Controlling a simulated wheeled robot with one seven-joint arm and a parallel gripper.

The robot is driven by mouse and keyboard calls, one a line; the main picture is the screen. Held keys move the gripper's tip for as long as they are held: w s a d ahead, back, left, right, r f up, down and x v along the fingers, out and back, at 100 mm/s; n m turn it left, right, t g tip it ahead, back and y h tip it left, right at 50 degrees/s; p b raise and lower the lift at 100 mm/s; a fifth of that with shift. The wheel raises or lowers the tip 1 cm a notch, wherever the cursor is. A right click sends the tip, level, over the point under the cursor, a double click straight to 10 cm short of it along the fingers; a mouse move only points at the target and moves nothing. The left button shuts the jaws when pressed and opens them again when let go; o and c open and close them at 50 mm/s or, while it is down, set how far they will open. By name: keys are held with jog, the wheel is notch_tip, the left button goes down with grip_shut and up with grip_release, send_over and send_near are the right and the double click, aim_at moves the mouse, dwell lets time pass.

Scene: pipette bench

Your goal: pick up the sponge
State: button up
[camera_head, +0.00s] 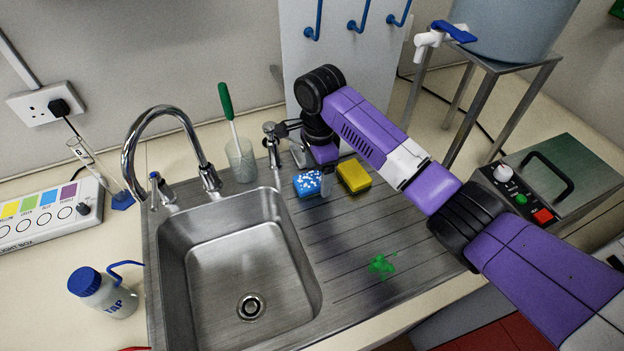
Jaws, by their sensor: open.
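A yellow block with a darker side, which looks like a sponge (353,176), lies on the ridged metal drainboard (350,235), right of the sink. A blue block with white specks (307,184) lies just left of it; it may also be a sponge. My gripper (325,181) points down from the wrist, above or beside the gap between the two blocks, nearer the blue one. It is open and seems to hold nothing. The fingertips are small and partly hidden, so I cannot tell whether they touch the blue block.
The steel sink (245,255) with its curved tap (165,112) lies to the left. A beaker with a green-handled brush (240,160) and a small tap (272,135) stand behind. A green splat (381,265) marks the drainboard's front. A hotplate-like box (560,170) stands right.

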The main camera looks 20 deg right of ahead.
jog(key=shift+f, duration=0.7)
jog(key=c, duration=1.5)
jog(key=shift+c, duration=0.2)
jog(key=shift+s+r, duration=0.1)
jog(key=shift+r, duration=0.05)
jog(key=shift+s+r, duration=0.1)
jog(key=shift+r, duration=0.05)
jog(key=r, duration=0.6)
jog(key=shift+s+d+r+b, duration=0.1)
jog(key=shift+s+r+b, duration=0.25)
jog(key=shift+s+r, duration=0.05)
jog(key=s+p, duration=0.6)
jog(key=s, duration=1.3)
jog(key=shift+f, duration=0.15)
